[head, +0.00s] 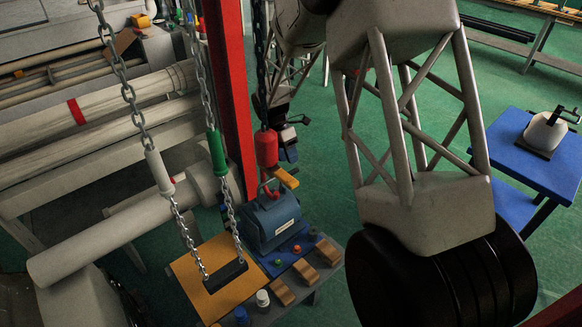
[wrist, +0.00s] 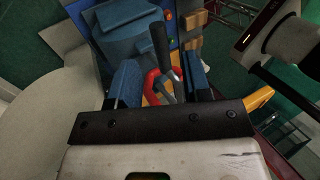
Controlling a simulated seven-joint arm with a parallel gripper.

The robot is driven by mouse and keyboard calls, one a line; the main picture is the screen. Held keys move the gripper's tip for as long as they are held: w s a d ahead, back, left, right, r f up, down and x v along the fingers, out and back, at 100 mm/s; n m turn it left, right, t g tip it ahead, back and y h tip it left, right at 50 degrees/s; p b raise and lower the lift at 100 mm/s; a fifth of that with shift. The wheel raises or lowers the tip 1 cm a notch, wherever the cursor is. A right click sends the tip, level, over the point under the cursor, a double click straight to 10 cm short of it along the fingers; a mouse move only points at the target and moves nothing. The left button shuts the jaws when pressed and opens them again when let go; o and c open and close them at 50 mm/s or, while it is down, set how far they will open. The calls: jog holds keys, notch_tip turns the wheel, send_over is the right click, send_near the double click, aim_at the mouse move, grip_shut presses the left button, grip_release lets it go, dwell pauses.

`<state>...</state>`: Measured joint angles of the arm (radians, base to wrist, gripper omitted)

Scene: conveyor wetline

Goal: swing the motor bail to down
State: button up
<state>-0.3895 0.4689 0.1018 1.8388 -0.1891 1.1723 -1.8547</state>
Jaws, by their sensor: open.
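The blue motor (head: 272,222) with a pale label stands on the bench. It also shows at the top of the wrist view (wrist: 125,40). A bar with a dark grip (wrist: 159,42), which looks like the bail, stands above the motor, with grey metal by its near end. A red hook (wrist: 152,82) lies close beside it, and I cannot tell whether they touch. In the head view the red hook block (head: 266,148) hangs above the motor. My gripper (wrist: 160,83) is open, its blue fingers on either side of the hook and the grip's near end. The fingertips are hard to make out in the head view.
A red post (head: 228,90) stands left of my gripper. Brown blocks (head: 305,270), small knobs and bottles sit on the bench.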

jog(key=shift+x, duration=2)
grip_shut()
